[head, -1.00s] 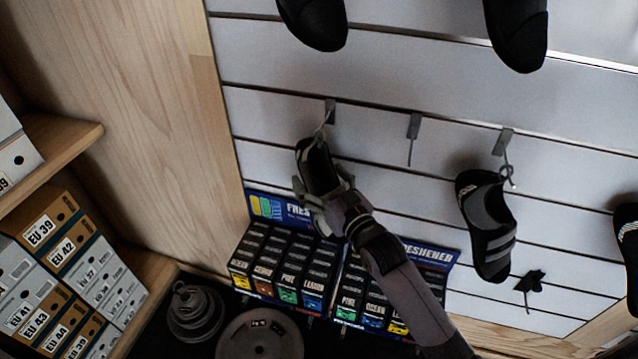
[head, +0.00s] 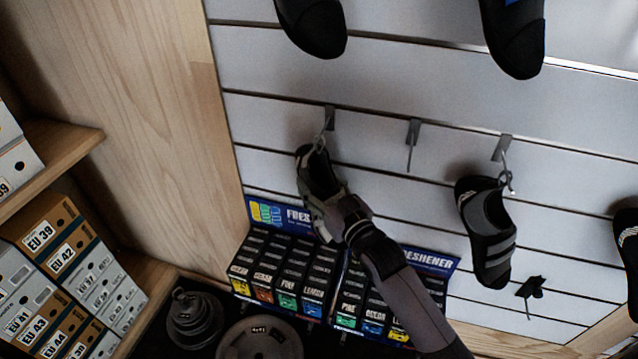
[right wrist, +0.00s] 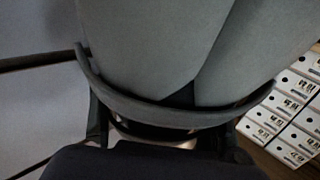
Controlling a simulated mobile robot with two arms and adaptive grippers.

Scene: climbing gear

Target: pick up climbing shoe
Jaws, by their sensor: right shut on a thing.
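A dark climbing shoe (head: 317,170) hangs by a loop from a hook on the slatted wall in the head view. My right gripper (head: 322,207) is at the lower part of this shoe and is shut on it. Its fingers and my arm hide the lower part of the shoe. In the right wrist view the grey shoe (right wrist: 190,50) fills the top, close against the gripper (right wrist: 180,115). My left gripper is not in view.
Another shoe (head: 487,232) hangs from a hook to the right. An empty hook (head: 412,143) is between them. Boxes of freshener (head: 290,270) stand below. Weight plates (head: 195,318) lie on the floor. Shoe boxes (head: 50,235) fill the left shelf (head: 60,150). More shoes (head: 312,25) hang above.

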